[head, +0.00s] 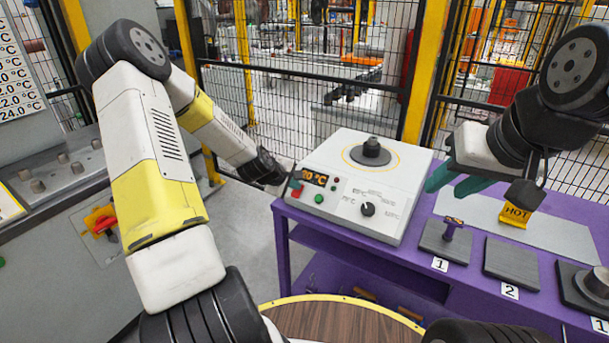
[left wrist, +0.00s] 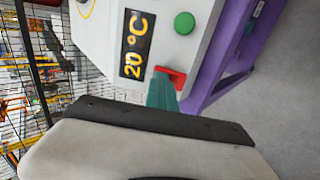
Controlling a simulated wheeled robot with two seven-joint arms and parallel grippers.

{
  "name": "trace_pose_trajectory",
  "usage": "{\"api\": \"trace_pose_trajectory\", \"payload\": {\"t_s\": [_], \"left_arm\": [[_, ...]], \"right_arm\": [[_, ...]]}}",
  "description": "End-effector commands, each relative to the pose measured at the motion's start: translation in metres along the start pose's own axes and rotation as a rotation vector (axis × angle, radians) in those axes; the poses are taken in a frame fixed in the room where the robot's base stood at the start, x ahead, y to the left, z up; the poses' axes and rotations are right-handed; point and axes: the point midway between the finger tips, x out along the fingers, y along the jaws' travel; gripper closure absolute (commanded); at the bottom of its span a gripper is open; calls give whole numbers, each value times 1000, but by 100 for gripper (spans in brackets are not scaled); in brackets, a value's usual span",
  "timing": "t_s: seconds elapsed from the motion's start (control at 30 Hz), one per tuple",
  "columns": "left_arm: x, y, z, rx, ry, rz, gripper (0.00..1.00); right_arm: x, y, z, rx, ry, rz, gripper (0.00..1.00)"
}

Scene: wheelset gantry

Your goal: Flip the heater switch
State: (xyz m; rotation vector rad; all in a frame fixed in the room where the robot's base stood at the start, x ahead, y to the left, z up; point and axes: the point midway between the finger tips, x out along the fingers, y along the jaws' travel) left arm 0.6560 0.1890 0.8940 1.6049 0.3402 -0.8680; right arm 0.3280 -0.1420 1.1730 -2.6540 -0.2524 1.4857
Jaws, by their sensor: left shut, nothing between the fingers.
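The white heater box (head: 335,205) stands on the purple table, with a round dark plate on top. Its front has a display reading 20 °C (head: 315,179), a green button (head: 318,198), a black dial (head: 367,209) and a red switch (head: 297,188). My left gripper (head: 287,182) is at the front left corner of the box, its fingers mostly hidden there. In the left wrist view its teal fingers (left wrist: 162,92) are shut and empty, with the tip at the red switch (left wrist: 172,76); they look touching. My right gripper (head: 440,188) is open and empty, right of the box.
The purple table (head: 455,285) carries dark numbered pads, a yellow HOT sign (head: 515,215) and a small purple-topped part (head: 452,227). A mesh fence (head: 320,95) stands behind. Floor between is clear.

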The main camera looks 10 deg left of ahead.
Motion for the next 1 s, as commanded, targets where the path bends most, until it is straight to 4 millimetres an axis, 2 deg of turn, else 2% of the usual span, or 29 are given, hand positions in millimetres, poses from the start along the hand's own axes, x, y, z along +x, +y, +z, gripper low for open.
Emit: {"api": "trace_pose_trajectory", "payload": {"t_s": [0.5, 0.83, 1.0], "left_arm": [[-6, -16, 0, -2, 0, -2, 100], [-6, -15, 0, 0, 0, 0, 100], [-8, -6, 0, 3, 0, 1, 100]], "right_arm": [[0, 0, 0, 0, 0, 0, 64], [0, 0, 0, 0, 0, 0, 64], [0, 0, 0, 0, 0, 0, 64]]}}
